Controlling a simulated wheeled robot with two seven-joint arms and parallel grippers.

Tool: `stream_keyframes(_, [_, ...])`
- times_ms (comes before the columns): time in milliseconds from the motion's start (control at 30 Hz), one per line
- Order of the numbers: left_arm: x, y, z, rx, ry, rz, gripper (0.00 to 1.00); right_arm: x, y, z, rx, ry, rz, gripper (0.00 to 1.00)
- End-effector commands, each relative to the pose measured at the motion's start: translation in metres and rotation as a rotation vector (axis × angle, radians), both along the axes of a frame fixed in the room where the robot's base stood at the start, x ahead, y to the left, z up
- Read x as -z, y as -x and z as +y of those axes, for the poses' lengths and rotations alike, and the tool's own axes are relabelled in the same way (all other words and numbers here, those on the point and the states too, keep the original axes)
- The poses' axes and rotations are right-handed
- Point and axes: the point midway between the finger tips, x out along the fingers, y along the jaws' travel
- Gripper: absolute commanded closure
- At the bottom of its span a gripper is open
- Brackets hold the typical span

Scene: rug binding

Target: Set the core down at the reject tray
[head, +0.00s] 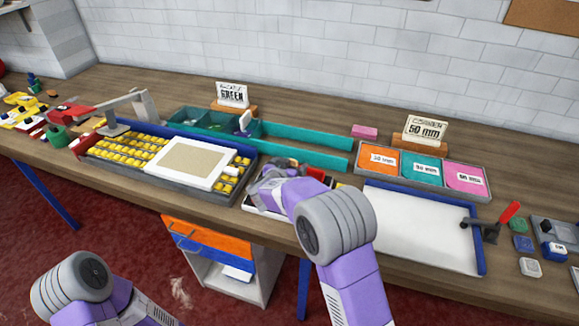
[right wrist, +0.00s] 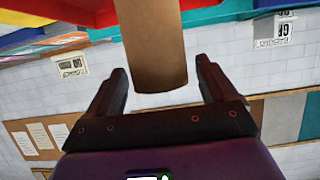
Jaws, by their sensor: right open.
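In the right wrist view a plain brown core (right wrist: 150,45) runs down from the top edge, with its near end between the two dark fingers. My right gripper (right wrist: 161,68) is open, with a visible gap between each finger and the core. Red surfaces (right wrist: 55,38) lie behind the core in that view; I cannot tell for sure that they are the reject tray. In the head view my right gripper (head: 268,178) is over the middle of the bench, and the core is hidden there. My left arm shows at the bottom left, but its gripper is out of frame.
A yellow-filled rack with a white frame (head: 190,163) stands left of my right gripper. Teal bins (head: 205,122) and a "GREEN" sign (head: 232,95) are behind. Right are a tray of labelled cards (head: 425,168), a white board (head: 420,225) and a red-handled lever (head: 509,213).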

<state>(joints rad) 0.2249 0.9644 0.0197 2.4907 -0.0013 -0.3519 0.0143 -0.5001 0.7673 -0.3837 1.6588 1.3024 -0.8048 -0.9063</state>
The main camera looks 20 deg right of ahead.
Motion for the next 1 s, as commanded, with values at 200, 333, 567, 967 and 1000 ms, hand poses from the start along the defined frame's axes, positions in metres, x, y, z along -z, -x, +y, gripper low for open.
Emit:
stream_keyframes(200, [-0.009,0.000,0.000,0.000,0.000,0.000,0.20,-0.018,0.032,0.024,-0.006,-0.001,0.001,0.15])
stream_keyframes(333, [-0.014,0.000,0.000,0.000,0.000,0.000,0.20,-0.029,0.054,0.039,-0.008,0.000,0.001,0.15])
stream_keyframes(567, [-0.020,0.000,0.000,0.000,0.000,0.000,0.20,-0.042,0.082,0.057,-0.005,-0.001,0.001,0.15])
stream_keyframes(967, [-0.020,0.000,0.000,0.000,0.000,0.000,0.20,-0.044,0.090,0.061,-0.003,0.000,0.001,0.15])
stream_keyframes(1000, [-0.020,0.000,0.000,0.000,0.000,0.000,0.20,-0.044,0.090,0.061,-0.003,0.000,0.001,0.15])
